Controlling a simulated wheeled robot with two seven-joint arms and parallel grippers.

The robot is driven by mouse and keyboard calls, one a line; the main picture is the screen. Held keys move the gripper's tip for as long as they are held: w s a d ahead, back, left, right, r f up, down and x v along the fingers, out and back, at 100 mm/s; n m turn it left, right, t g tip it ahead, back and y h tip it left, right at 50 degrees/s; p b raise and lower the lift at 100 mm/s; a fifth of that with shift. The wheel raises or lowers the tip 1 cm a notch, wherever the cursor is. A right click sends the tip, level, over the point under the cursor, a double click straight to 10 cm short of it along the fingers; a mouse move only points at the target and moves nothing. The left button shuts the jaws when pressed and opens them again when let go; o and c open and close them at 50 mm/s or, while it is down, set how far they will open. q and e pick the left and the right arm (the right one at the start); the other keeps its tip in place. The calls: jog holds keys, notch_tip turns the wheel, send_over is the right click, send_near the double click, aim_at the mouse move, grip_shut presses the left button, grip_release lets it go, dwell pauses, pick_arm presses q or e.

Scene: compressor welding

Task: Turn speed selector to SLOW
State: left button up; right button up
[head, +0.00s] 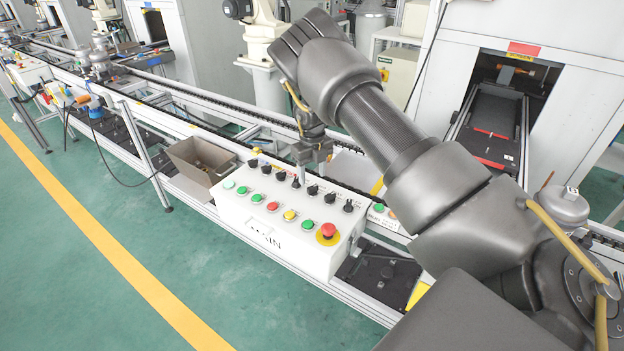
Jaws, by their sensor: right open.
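The white control box (293,245) marked MAIN stands on the line in the middle of the head view. A row of several black selector knobs (313,190) runs along the back of its sloped top. Their labels are too small to read, so I cannot tell which is the speed selector. My right gripper (304,176) points down at the middle of this row, with its jaws open. Its fingertips are close to a middle knob (296,182); I cannot tell whether they touch it. My left gripper is not in view.
Coloured push buttons (272,206) and a red emergency stop (328,230) line the front of the box top. The green floor in front is clear.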

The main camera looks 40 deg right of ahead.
aim_at(313, 187)
notch_tip(313, 187, down, 3)
jog(key=shift+s+f+p, duration=0.1)
jog(key=shift+f+p, duration=0.1)
jog(key=shift+p, duration=0.25)
jog(key=shift+f, duration=0.35)
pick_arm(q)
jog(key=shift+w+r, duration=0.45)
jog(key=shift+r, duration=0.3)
pick_arm(e)
jog(key=c, duration=1)
